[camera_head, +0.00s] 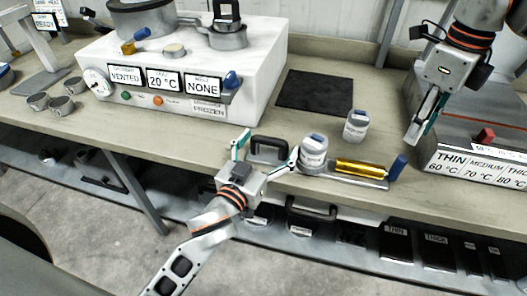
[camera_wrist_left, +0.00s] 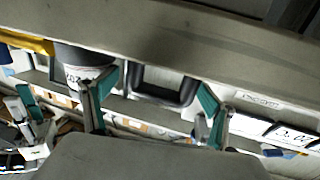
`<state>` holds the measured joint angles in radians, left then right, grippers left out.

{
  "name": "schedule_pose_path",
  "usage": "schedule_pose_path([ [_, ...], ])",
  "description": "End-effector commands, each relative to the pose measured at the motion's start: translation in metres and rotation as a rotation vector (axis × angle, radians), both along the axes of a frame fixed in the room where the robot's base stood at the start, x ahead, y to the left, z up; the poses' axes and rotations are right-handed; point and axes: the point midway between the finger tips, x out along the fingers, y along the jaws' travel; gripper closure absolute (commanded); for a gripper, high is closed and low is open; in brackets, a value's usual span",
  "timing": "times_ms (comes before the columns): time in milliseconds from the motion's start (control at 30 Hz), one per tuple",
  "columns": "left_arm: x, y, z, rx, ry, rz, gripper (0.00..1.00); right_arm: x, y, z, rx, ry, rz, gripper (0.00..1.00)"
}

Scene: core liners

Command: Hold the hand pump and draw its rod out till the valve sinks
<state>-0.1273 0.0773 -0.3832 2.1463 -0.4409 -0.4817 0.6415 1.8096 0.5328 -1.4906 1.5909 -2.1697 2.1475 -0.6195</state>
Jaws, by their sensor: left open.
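The hand pump lies along the bench front. Its gold barrel (camera_head: 362,166) sits on a grey base, with a blue rod handle (camera_head: 398,167) at its right end and a black loop handle (camera_head: 270,146) at its left. A white labelled canister (camera_head: 313,152) with a blue top stands between loop and barrel. My left gripper (camera_head: 267,151) is open, its fingers either side of the black loop, which also shows in the left wrist view (camera_wrist_left: 165,88); contact is unclear. My right gripper (camera_head: 424,122) hangs above and right of the blue handle, apart from it; its opening is unclear.
A second white canister (camera_head: 356,126) stands behind the barrel. A white box (camera_head: 188,78) with gauge and display signs fills the back left. A black mat (camera_head: 315,91) lies behind the pump. A panel labelled THIN, MEDIUM, THICK (camera_head: 480,164) stands at right. Small metal cups (camera_head: 62,105) sit left.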

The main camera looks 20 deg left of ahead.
Motion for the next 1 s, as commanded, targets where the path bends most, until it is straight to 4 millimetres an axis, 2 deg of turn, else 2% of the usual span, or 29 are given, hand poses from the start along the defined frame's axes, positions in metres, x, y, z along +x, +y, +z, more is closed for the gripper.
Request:
schedule_pose_path([
  [367, 0.0055, -0.0011, 0.0000, 0.001, 0.000, 0.000, 0.14, 0.0000, 0.0000, 0.0000, 0.000, 0.000, 0.000, 0.72],
  [600, 0.0054, -0.0009, -0.0001, 0.001, 0.000, 0.000, 0.77, 0.0000, 0.0000, -0.0001, 0.000, 0.000, 0.000, 0.72],
  [633, 0.0054, -0.0009, -0.0001, 0.001, 0.000, 0.000, 0.82, 0.0000, 0.0000, -0.0001, 0.000, 0.000, 0.000, 0.72],
  [1000, 0.0053, -0.0009, -0.0001, 0.000, 0.000, 0.000, 0.82, 0.0000, 0.0000, -0.0001, 0.000, 0.000, 0.000, 0.72],
])
